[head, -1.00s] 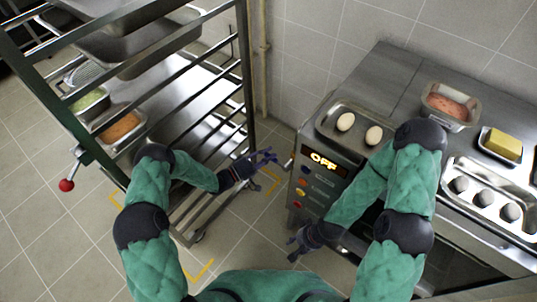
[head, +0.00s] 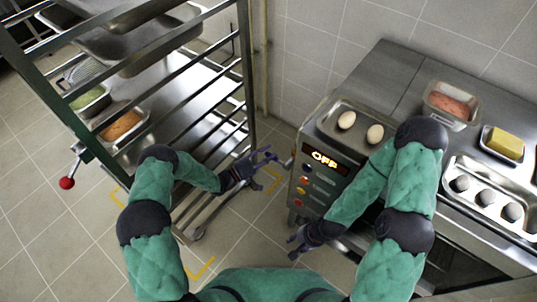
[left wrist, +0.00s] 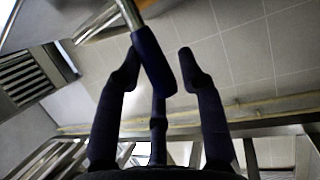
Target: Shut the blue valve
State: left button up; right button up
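The blue valve handle (left wrist: 153,62) shows in the left wrist view as a dark blue grip on a metal stem that comes in from the top edge. It lies between the spread fingertips of my left gripper (left wrist: 161,70), which is open. I cannot tell whether a finger touches it. In the head view, my left gripper (head: 262,163) is between the rack and the oven, and the handle is hard to make out against its dark fingers. My right gripper (head: 293,246) is low in front of the oven, empty, with its fingers apart.
A metal rack (head: 247,95) with trays stands at the left, with a red-knobbed lever (head: 67,183). The oven control panel (head: 322,178), reading OFF, is close to the right of my left gripper. A vertical pipe (head: 261,60) runs up the wall behind.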

pick_arm(q)
jog(key=v, duration=0.7)
jog(key=shift+s+a, duration=0.2)
dwell(0.5)
jog(key=s+a+f+g+y+p, duration=0.2)
jog(key=s+f+g+y+p, duration=0.25)
jog(key=s+y, duration=0.6)
jog(key=s+r+m+g+y+p, duration=0.2)
jog(key=s+g, duration=0.4)
jog(key=s, duration=1)
jog(key=shift+r+m+y+p, duration=0.35)
jog(key=shift+m+p, duration=0.15)
jog(key=shift+m, duration=0.1)
jog(key=shift+a, duration=0.15)
